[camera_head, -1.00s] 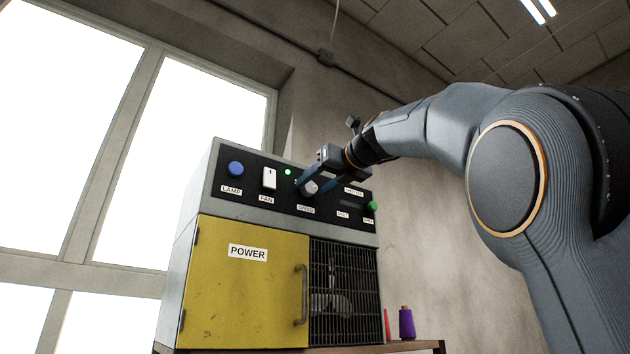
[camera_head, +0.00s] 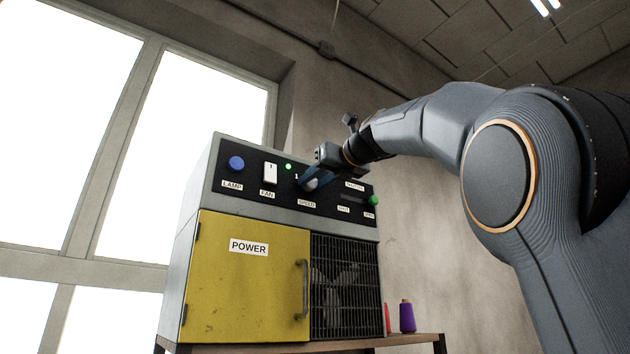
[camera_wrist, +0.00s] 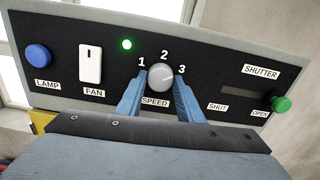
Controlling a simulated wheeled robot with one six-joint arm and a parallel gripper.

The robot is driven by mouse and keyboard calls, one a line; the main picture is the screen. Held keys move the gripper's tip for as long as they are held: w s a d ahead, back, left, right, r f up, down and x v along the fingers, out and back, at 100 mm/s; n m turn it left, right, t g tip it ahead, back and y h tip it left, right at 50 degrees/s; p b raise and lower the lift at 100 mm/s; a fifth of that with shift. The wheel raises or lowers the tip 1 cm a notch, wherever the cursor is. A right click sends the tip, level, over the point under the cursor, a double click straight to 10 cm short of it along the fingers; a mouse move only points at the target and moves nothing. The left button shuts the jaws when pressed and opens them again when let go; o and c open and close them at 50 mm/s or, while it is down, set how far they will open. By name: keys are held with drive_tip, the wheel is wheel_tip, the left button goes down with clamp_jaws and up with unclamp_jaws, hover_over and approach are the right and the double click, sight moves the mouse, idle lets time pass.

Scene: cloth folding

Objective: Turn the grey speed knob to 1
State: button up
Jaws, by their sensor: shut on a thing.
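The grey speed knob (camera_wrist: 160,77) is round and sits on the black control panel, above the SPEED label (camera_wrist: 155,101) and below the numbers 1, 2 and 3. Number 1 is at its upper left, 2 above it and 3 at its upper right. My gripper (camera_wrist: 160,86) has its two blue fingers on either side of the knob and is shut on it. In the head view my gripper (camera_head: 313,181) partly hides the knob and the numbers. I cannot tell for sure which number the knob points to.
A blue LAMP button (camera_head: 236,163), a white FAN switch (camera_head: 270,173) and a lit green light (camera_head: 288,167) are left of the knob. A SHUTTER slider with a green knob (camera_wrist: 281,104) is to the right. A purple spool (camera_head: 407,316) stands beside the machine.

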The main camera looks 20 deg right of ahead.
drive_tip(key=n, duration=0.6)
drive_tip(key=shift+d, duration=0.1)
drive_tip(key=n, duration=0.5)
drive_tip(key=shift+n, duration=0.3)
drive_tip(key=n+b, duration=0.1)
drive_tip(key=n, duration=0.5)
drive_tip(key=n+b, duration=0.1)
drive_tip(key=n, duration=0.4)
drive_tip(key=shift+r+n+b, duration=0.15)
drive_tip(key=shift+n+b, duration=0.15)
drive_tip(key=shift+n, duration=0.1)
drive_tip(key=o, duration=1.1)
drive_tip(key=shift+c, duration=0.2)
